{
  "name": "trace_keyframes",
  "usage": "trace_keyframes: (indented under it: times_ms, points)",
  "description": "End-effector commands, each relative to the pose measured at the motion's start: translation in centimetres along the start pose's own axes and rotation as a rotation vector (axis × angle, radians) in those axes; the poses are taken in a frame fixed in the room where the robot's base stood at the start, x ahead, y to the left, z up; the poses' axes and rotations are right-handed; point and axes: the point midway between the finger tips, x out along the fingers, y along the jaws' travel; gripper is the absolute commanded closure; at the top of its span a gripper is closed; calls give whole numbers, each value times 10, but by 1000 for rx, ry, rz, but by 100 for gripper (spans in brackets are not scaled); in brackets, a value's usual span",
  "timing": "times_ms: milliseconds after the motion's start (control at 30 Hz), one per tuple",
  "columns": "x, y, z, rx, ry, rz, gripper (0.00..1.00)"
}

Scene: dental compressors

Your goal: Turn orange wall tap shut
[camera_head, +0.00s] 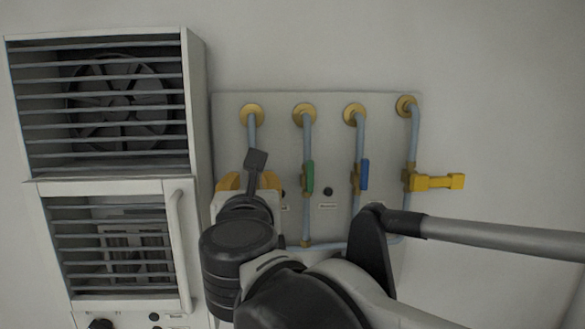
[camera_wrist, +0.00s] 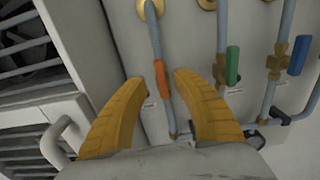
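The orange wall tap shows in the wrist view as an orange handle (camera_wrist: 162,78) on a grey-blue vertical pipe, lying roughly along the pipe. My gripper (camera_wrist: 158,77) is open in the wrist view, with one yellow-orange finger on each side of the handle and a visible gap to both. I cannot tell how far the fingertips are from the wall or whether they reach the handle's depth. In the head view my gripper (camera_head: 250,181) is in front of the leftmost pipe and hides the orange handle.
The green tap (camera_head: 309,177) and blue tap (camera_head: 364,174) have handles along their pipes, right of my gripper. The yellow tap (camera_head: 437,182) sticks out sideways at far right. A slatted cabinet (camera_head: 193,110) with a bar handle (camera_head: 180,245) stands close on the left.

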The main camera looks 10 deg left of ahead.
Motion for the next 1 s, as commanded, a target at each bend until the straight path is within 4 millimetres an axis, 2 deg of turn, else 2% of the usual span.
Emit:
trace_keyframes:
  times_ms: [100,200,567,600,700,1000]
  points:
    - [20,-1,2,1,0,-2,66]
    - [31,0,1,1,0,-1,66]
    - [38,0,0,2,1,0,66]
    - [38,0,0,2,1,0,70]
    - [38,0,0,2,1,0,100]
    - [38,0,0,4,1,0,100]
